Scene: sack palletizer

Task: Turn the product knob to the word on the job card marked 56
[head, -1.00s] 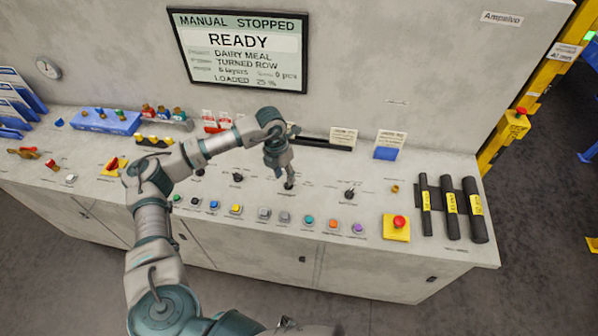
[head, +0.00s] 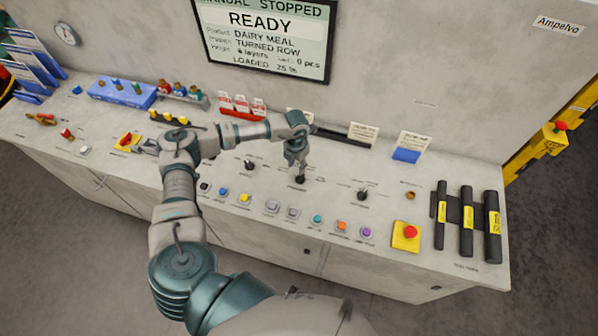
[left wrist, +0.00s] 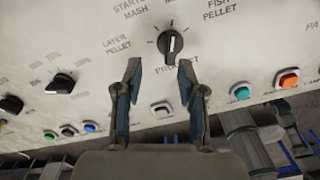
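The product knob (left wrist: 170,43) is black with a white pointer line, aimed near straight up in the left wrist view. Words around it read starter mash, fish pellet and layer pellet; others are cut off. In the head view the left gripper (head: 298,160) points down over the knob (head: 300,180). Cards stand in a red holder (head: 243,113) and at the back of the desk (head: 363,133); I cannot read a 56 on any. My right gripper is out of view.
Other black knobs (head: 249,165) (head: 363,193) flank the product knob. A row of coloured buttons (head: 318,219) runs in front of it. A red emergency button (head: 410,232) is at right, beside black cylinders (head: 467,220). The screen (head: 268,35) reads ready, dairy meal.

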